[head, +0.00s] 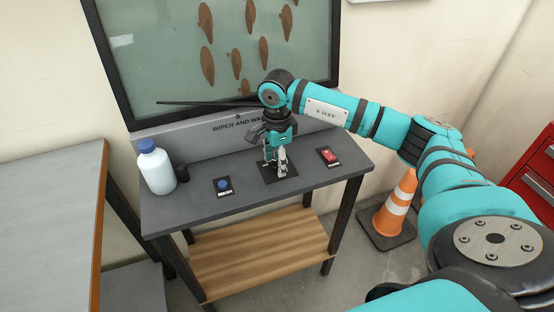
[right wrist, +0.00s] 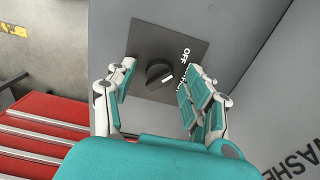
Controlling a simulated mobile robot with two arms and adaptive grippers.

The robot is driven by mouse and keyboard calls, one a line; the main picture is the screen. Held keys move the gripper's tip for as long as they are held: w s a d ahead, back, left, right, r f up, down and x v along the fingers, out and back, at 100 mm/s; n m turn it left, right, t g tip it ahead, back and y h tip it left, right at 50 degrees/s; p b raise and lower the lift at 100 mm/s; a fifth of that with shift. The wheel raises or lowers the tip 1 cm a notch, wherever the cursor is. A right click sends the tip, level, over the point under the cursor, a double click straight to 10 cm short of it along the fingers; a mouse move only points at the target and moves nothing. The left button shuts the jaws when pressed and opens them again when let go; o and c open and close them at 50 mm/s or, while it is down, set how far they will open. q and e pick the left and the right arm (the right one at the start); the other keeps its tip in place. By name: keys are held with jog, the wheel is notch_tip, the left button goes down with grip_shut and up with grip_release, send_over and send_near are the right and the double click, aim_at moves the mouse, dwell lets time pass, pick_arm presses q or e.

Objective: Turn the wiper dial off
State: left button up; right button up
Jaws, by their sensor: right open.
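The wiper dial (right wrist: 158,74) is a round black knob on a dark square plate (right wrist: 147,38) in the right wrist view. Its white pointer mark faces the lower right of that picture, not the OFF lettering at the upper right. Another label beside OFF is partly hidden by a finger. My right gripper (right wrist: 160,86) is open, with one finger on each side of the dial and gaps to it. In the head view my right gripper (head: 276,170) points down over the plate, hiding the knob. My left gripper is not in view.
The grey bench (head: 215,210) also holds a blue WASH button (head: 222,184), a red switch (head: 328,155) and a white bottle (head: 157,172). A framed glass panel (head: 225,50) with brown smears and a black wiper arm (head: 205,103) stands behind. A traffic cone (head: 395,207) is right.

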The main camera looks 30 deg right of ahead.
notch_tip(320, 180, up, 12)
dwell(0.5)
dwell(0.4)
